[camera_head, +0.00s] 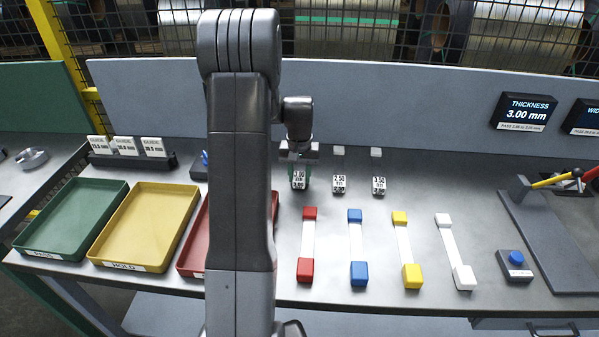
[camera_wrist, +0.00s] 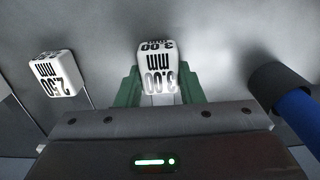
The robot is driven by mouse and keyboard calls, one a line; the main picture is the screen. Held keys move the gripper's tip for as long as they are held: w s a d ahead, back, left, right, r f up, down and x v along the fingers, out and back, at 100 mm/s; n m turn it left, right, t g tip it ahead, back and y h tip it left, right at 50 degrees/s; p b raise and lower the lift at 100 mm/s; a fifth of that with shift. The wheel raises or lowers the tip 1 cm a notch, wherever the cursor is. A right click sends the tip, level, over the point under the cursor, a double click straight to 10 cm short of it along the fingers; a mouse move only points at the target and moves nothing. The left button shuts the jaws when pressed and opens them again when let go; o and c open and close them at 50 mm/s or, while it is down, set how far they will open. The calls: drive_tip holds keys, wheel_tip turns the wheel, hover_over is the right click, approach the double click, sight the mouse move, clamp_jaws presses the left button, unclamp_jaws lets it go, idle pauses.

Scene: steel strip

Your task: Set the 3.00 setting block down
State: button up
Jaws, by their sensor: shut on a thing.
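The 3.00 setting block (camera_wrist: 158,72) is white with black "3.00 mm" print. In the wrist view it sits between the green fingers of my gripper (camera_wrist: 160,88), which is shut on it. In the head view the block (camera_head: 298,180) is at the left end of the front row of blocks, close to the bench top; I cannot tell whether it touches the bench. My gripper (camera_head: 299,165) is above and behind it, pointing down. The 2.50 block (camera_head: 339,184) stands to its right, apart from it, and also shows in the wrist view (camera_wrist: 58,74).
Another block (camera_head: 378,186) stands further right, with two small white blocks behind. Red (camera_head: 308,245), blue (camera_head: 357,245), yellow (camera_head: 406,245) and white (camera_head: 455,250) ended strips lie in front. A dark cylinder with a blue part (camera_wrist: 285,90) is close to my gripper's right in the wrist view.

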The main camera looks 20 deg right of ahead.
drive_tip(key=shift+f, duration=0.4)
idle(0.3)
drive_tip(key=o, duration=1.1)
wheel_tip(320, 180, up, 14)
drive_tip(key=shift+f+b, duration=0.1)
drive_tip(key=shift+b, duration=0.5)
wheel_tip(320, 180, down, 14)
drive_tip(key=shift+r+p, duration=0.25)
drive_tip(key=shift+p, duration=0.3)
drive_tip(key=shift+r, duration=0.2)
